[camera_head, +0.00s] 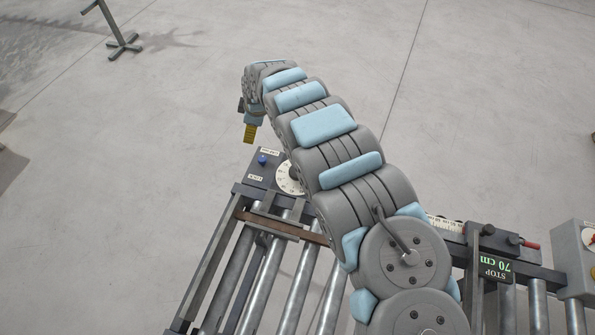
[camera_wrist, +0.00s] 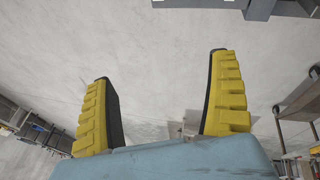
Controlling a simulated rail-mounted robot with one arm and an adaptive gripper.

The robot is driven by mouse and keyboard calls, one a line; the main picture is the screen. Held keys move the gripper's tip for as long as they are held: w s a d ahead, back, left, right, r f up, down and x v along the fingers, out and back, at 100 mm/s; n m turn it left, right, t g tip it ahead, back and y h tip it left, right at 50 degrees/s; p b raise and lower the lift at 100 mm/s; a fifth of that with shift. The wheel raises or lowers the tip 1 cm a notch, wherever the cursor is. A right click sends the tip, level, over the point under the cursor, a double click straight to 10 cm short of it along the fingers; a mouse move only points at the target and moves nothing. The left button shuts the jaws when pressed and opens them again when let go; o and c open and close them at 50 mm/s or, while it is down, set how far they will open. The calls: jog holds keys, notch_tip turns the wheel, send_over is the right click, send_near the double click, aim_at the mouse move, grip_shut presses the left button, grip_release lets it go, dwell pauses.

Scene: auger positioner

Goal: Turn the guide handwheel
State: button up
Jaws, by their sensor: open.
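No handwheel can be made out for certain. A white round dial with markings (camera_head: 289,179) sits on a dark panel at the far end of the roller conveyor, partly hidden behind my arm. A dark part at its middle is cut off by the arm. My gripper (camera_head: 249,133) hangs above and to the left of this panel, apart from it.
A blue knob (camera_head: 263,160) stands on the panel beside the dial. Metal rollers (camera_head: 262,280) and a brown bar (camera_head: 282,227) lie nearer. A scale, a "STOP 70 cm" display (camera_head: 494,267) and a red-ended handle (camera_head: 530,245) are right. Open floor lies beyond.

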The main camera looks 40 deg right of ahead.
jog(key=s+d+r+g, duration=0.1)
jog(key=s+d+g, duration=0.15)
jog(key=s, duration=0.45)
jog(key=s+d+r+g, duration=0.1)
jog(key=s+d+g, duration=0.15)
jog(key=s, duration=0.55)
jog(key=shift+n+t, duration=0.3)
jog(key=shift+n, duration=0.1)
notch_tip(320, 180, down, 7)
jog(key=b, duration=0.3)
jog(key=shift+b, duration=0.4)
jog(key=shift+w+f+p, duration=0.1)
jog(key=shift+f+p, duration=0.35)
jog(key=shift+f, duration=4.5)
jog(key=shift+c, duration=0.5)
jog(key=c, duration=1.2)
